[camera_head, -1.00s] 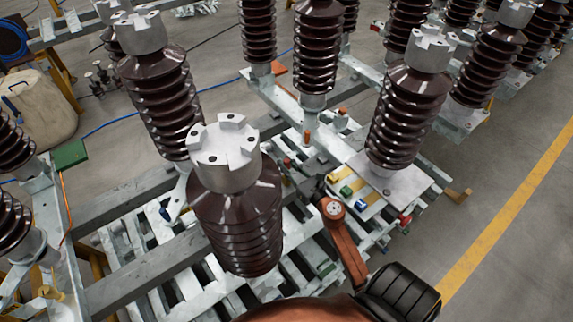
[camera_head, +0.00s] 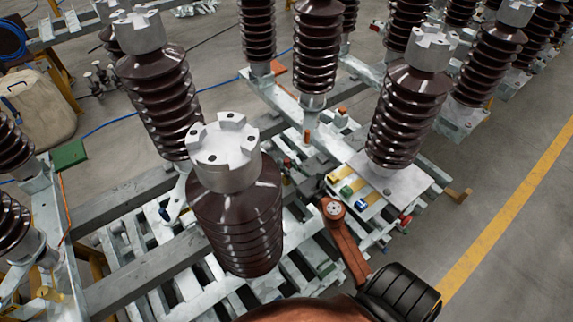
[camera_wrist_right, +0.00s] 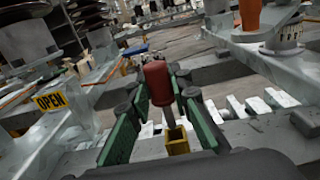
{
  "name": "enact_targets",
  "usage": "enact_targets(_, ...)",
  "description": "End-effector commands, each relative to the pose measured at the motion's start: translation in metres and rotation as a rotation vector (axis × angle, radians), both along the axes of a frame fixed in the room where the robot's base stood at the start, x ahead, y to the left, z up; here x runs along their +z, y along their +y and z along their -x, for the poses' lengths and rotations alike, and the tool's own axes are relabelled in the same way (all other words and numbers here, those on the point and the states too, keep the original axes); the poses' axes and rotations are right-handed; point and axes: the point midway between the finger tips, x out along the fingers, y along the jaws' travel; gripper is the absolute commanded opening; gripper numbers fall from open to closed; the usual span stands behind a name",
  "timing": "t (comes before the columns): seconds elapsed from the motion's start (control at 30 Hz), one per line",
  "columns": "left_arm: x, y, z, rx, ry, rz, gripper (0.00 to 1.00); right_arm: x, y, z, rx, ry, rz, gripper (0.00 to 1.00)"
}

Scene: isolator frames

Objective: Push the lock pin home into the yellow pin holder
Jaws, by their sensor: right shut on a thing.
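The lock pin shows as a red cylinder (camera_wrist_right: 157,82) in the right wrist view. My right gripper (camera_wrist_right: 163,97) has its green-padded fingers on either side of the pin and is shut on it. The yellow pin holder (camera_wrist_right: 177,139) is a small square socket below the pin, between the fingers. Whether the pin's lower end is inside the holder is not clear. In the head view my right gripper (camera_head: 293,172) is small and dark at the rack, partly hidden by the front insulator. My left gripper is not in view.
A large brown insulator (camera_head: 237,215) stands close in front, left of my right arm. Another insulator (camera_head: 403,115) stands on a plate to the right, near small yellow, green and blue blocks. An OPEN sign (camera_wrist_right: 49,101) shows at left. Free floor (camera_head: 480,190) lies right.

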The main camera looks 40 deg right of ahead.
Motion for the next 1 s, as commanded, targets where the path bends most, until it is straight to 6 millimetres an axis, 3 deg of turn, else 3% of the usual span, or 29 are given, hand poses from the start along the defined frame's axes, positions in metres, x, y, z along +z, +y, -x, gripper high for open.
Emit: enact_targets(1.0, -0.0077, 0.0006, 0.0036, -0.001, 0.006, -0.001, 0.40, -0.0062, -0.0006, 0.0001, -0.001, 0.000, 0.000, 0.00)
